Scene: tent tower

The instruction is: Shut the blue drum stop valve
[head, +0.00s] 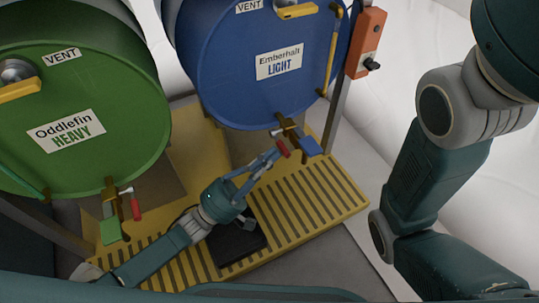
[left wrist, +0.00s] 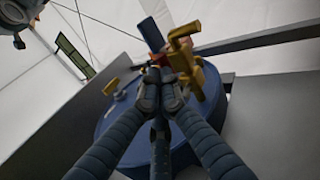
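The blue drum (head: 262,60), labelled Emberhalt LIGHT, lies on its side with its round end towards me. Its brass stop valve (head: 289,127) sits at the lower rim, with a red lever handle (head: 283,148) and a blue tag (head: 310,147). My left gripper (head: 274,154) reaches up from the lower left, its fingertips close together right by the red handle. In the left wrist view my left gripper's fingertips (left wrist: 160,76) meet just below the brass valve (left wrist: 184,50); no handle shows clearly between them, and contact is unclear. My right gripper is out of view.
A green drum (head: 75,105), labelled Oddlefin HEAVY, stands at left with its own red-handled valve (head: 134,205) and green tag (head: 110,230). An orange box (head: 366,43) with a black knob is on the post at right. Yellow slatted grating (head: 300,205) lies below.

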